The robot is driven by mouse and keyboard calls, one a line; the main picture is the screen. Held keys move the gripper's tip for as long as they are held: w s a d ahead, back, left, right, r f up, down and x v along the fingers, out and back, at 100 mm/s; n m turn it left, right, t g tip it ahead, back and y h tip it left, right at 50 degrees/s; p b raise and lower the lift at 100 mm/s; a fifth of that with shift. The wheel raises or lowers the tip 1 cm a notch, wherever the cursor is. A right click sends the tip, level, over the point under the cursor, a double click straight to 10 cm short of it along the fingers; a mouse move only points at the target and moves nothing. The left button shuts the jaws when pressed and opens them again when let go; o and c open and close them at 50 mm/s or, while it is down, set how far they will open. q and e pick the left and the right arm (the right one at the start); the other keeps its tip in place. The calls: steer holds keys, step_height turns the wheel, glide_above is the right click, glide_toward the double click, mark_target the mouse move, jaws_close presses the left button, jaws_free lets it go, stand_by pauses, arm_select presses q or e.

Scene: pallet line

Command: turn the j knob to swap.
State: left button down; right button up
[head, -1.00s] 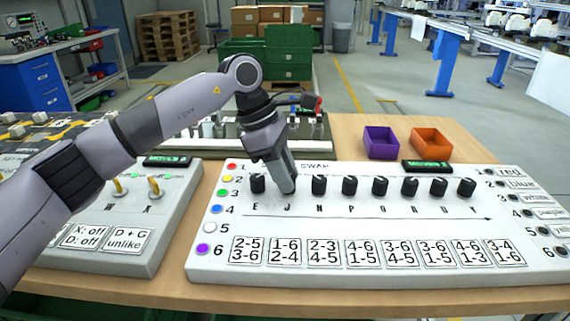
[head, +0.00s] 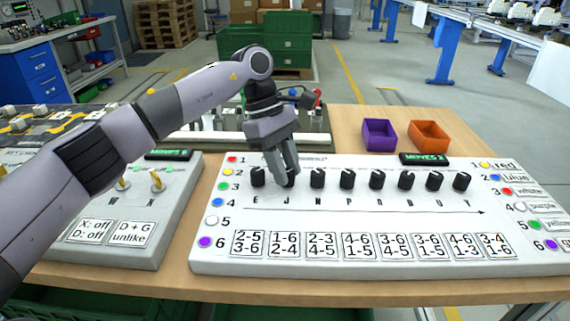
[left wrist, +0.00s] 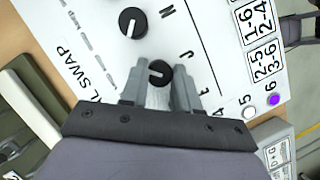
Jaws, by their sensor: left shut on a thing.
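The white panel (head: 400,217) has a row of black knobs above the letters E, J, N, P and more. My left gripper (head: 289,180) reaches down to the J knob (head: 291,183), its fingers on either side. The left wrist view shows the J knob (left wrist: 158,73) between the two grey fingers, beside the printed letter J. The gripper is shut on this knob. The knob's white mark points toward the left in that view. Most of the knob is hidden by the fingers in the head view. My right gripper is not in view.
The E knob (head: 258,177) and the N knob (head: 317,178) stand close on either side. A purple bin (head: 379,135) and an orange bin (head: 429,137) sit behind the panel. Another panel with yellow-tipped switches (head: 157,181) is at the left.

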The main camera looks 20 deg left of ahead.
arm_select(q)
steer(key=c, duration=0.8)
jaws_free()
steer(key=shift+r, duration=0.1)
steer(key=shift+v, duration=3.5)
